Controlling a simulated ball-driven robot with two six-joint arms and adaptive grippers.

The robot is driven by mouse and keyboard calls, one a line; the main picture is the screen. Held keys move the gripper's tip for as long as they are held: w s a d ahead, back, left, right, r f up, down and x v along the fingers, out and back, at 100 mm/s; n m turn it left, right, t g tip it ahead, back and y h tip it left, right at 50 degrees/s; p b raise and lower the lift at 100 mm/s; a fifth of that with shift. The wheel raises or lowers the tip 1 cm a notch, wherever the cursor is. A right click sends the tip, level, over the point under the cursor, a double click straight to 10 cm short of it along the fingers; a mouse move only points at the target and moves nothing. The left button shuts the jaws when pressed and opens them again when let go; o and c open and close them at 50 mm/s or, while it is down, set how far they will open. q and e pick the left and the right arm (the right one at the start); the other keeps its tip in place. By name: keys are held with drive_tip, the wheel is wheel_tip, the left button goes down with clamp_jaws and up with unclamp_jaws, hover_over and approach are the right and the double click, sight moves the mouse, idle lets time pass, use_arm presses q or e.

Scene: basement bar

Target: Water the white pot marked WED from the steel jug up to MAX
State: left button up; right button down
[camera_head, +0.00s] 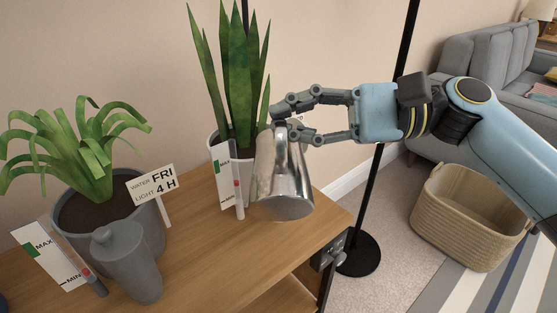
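My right gripper (293,118) comes in from the right and is closed around the upper part of the steel jug (282,180). The jug is held in front of the white pot (213,141), its lower end toward me, and looks tilted; no water stream shows. The white pot holds a tall upright-leaved plant (240,95). Jug and gauge card hide most of the pot, and no WED label shows. Its gauge card (223,178) has a green band near the top; a red mark (237,184) on the tube sits lower. My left gripper is not in view.
A grey pot (68,215) with a FRI sign (152,184) and its own gauge card (50,255) stands left on the wooden table (205,255). A grey lidded vessel (128,265) stands before it. A lamp pole (378,165) and basket (470,215) are right.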

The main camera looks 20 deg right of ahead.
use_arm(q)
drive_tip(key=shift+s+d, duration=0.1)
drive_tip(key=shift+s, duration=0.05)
use_arm(e)
drive_tip(key=shift+w+r, duration=0.1)
drive_tip(key=shift+r, duration=0.05)
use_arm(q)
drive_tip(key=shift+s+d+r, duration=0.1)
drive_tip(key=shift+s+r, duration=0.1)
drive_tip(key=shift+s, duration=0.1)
use_arm(e)
drive_tip(key=shift+w+r+m, duration=0.1)
drive_tip(key=shift+w+m, duration=0.1)
drive_tip(key=shift+m, duration=0.1)
use_arm(q)
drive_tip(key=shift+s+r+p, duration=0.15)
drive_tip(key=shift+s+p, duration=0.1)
drive_tip(key=shift+p, duration=0.15)
use_arm(e)
drive_tip(key=shift+w+d, duration=0.15)
drive_tip(key=shift+w, duration=0.05)
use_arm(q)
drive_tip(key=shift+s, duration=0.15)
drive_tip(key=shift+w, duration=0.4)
use_arm(e)
drive_tip(key=shift+w, duration=0.15)
